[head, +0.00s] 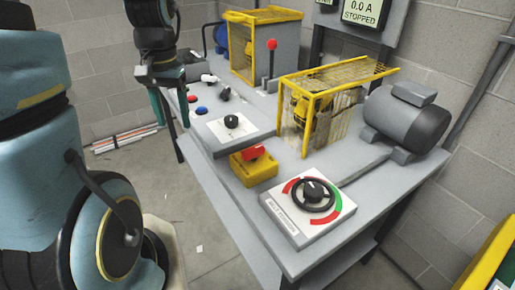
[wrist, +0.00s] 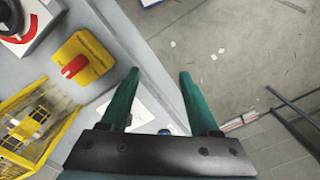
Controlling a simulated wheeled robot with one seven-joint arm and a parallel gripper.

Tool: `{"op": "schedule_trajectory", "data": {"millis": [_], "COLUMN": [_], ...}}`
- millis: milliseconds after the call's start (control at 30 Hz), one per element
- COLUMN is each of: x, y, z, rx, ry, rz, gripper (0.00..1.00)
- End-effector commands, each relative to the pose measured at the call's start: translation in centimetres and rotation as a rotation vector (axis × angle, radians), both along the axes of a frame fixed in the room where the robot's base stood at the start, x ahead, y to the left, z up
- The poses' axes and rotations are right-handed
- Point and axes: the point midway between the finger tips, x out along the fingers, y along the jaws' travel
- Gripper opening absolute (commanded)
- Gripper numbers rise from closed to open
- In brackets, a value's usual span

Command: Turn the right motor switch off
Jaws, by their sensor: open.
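A yellow switch box (head: 250,172) with a red handle (head: 253,152) stands on the bench near its front edge. In the wrist view the box (wrist: 95,52) and its red handle (wrist: 74,66) are at upper left. A black rotary knob (head: 231,121) sits on a white plate left of the box. A grey motor (head: 405,118) stands at the right; no label shows which switch is its own. My gripper (wrist: 159,74) is open and empty. In the head view my gripper (head: 171,125) is over the bench's left edge, away from the yellow box.
A belt tension handwheel (head: 312,195) is right of the box. A yellow cage (head: 330,105) stands behind it, and a red-topped lever (head: 271,60) farther back. The display (head: 364,12) reads 0.0 A, STOPPED. Floor left of the bench is mostly clear.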

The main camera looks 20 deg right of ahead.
Motion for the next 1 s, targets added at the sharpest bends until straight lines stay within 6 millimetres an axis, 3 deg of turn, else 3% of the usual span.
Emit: {"op": "schedule_trajectory", "data": {"millis": [167,267,400,533,733,867,1000], "x": [0.7,0.7,-0.5,-2.0,-3.3,-3.5,-3.7], "y": [-5.2,-9.4,-15.8,-20.0,-22.6,-22.3,-21.4], "z": [-0.7,-1.1,-1.4,-1.4,-1.4,-2.1,-4.2], "rx": [0.051,0.100,0.186,0.254,0.303,0.308,0.308], "ry": [0.065,0.114,0.184,0.227,0.257,0.262,0.263], "rz": [-0.211,-0.376,-0.618,-0.777,-0.879,-0.885,-0.883], "gripper": [0.62,0.62,0.62,0.62,0.62,0.62,0.62]}}
